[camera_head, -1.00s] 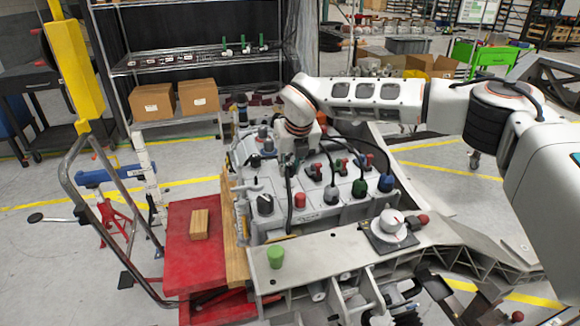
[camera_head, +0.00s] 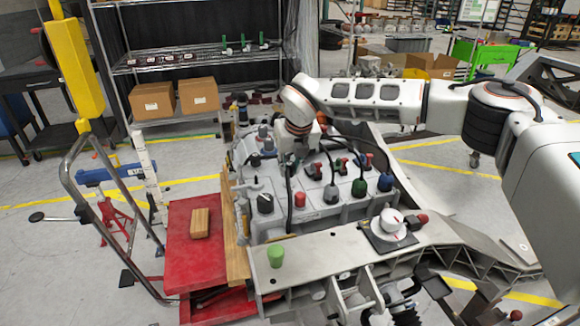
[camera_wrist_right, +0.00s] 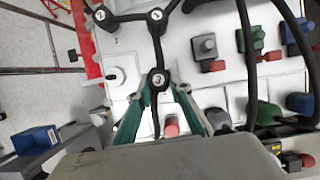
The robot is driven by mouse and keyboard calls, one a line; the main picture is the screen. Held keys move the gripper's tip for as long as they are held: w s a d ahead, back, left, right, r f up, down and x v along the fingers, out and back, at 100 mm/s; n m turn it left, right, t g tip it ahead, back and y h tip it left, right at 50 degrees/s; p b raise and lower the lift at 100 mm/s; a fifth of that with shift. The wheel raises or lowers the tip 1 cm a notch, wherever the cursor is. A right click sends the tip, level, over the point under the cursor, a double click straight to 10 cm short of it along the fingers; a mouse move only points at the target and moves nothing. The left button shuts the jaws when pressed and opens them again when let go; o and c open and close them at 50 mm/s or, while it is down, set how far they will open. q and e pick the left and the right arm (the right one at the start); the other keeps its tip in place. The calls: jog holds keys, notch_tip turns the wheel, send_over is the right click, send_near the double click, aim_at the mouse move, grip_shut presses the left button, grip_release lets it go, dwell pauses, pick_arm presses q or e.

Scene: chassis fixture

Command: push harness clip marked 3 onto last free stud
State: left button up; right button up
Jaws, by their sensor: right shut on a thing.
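The harness clip marked 3 (camera_wrist_right: 157,79) is a black round piece with a white number disc, at the middle of the right wrist view. My right gripper (camera_wrist_right: 161,92) has its teal fingers closed about it from below. Black harness branches run up from it to a junction disc (camera_wrist_right: 156,14) and a clip marked 2 (camera_wrist_right: 100,14). A pale round peg (camera_wrist_right: 116,76) stands left of the clip; I cannot tell whether it is the free stud. In the head view my right gripper (camera_head: 289,158) is over the far part of the grey fixture, its fingertips mostly hidden. My left gripper is not in view.
The pale fixture (camera_head: 325,214) carries red, green, blue and grey plugs with looping black cables close to the right hand. A red cart (camera_head: 190,257) stands left.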

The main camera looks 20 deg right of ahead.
aim_at(291, 173)
jog(key=shift+f, duration=0.15)
jog(key=shift+f+b, duration=0.4)
jog(key=shift+f, duration=0.45)
jog(key=shift+f, duration=0.6)
dwell(0.3)
jog(key=o, duration=0.9)
jog(key=shift+r, duration=0.15)
jog(key=shift+r+p, duration=1.7)
jog(key=shift+r, duration=1.35)
jog(key=shift+f, duration=0.1)
